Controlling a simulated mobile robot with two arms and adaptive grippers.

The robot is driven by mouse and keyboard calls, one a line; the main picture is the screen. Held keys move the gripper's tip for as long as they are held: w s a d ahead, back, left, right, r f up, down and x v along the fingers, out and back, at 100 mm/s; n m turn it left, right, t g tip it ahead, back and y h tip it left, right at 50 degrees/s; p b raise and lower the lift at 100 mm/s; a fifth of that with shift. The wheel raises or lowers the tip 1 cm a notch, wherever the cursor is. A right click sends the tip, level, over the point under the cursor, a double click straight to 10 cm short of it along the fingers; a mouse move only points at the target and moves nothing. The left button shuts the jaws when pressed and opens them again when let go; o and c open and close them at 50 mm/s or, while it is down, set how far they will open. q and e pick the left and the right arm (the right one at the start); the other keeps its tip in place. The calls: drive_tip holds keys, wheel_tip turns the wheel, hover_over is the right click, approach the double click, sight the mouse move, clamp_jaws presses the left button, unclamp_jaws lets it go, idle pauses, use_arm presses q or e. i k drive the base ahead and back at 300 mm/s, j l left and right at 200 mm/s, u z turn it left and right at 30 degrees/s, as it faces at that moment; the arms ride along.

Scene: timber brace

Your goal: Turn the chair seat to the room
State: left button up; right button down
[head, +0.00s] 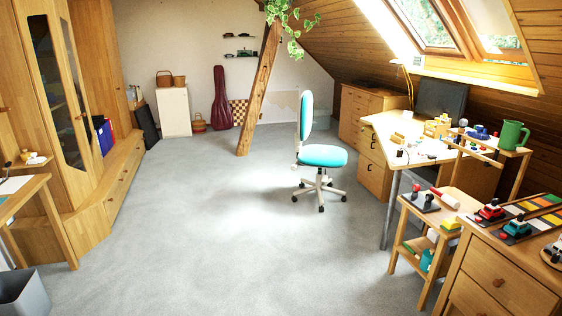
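The swivel chair (322,156) stands on the grey carpet right of the room's middle, just left of the desk. It has a turquoise seat, a turquoise backrest (306,116) with a white shell, and a white star base on dark castors. The backrest stands at the left of the seat, so the seat faces right, towards the desk. The desk (380,124) has a pale top and a grey metal leg at its near end. Neither of my grippers shows in the head view, and nothing touches the chair.
A slanted wooden post (260,90) stands behind the chair. A small side table (436,218) and a drawer cabinet (505,280) fill the near right. Wooden cupboards (85,90) and a grey bin (24,296) are at the left. The carpet (220,230) between is clear.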

sight(314, 156)
drive_tip(key=i, duration=4.95)
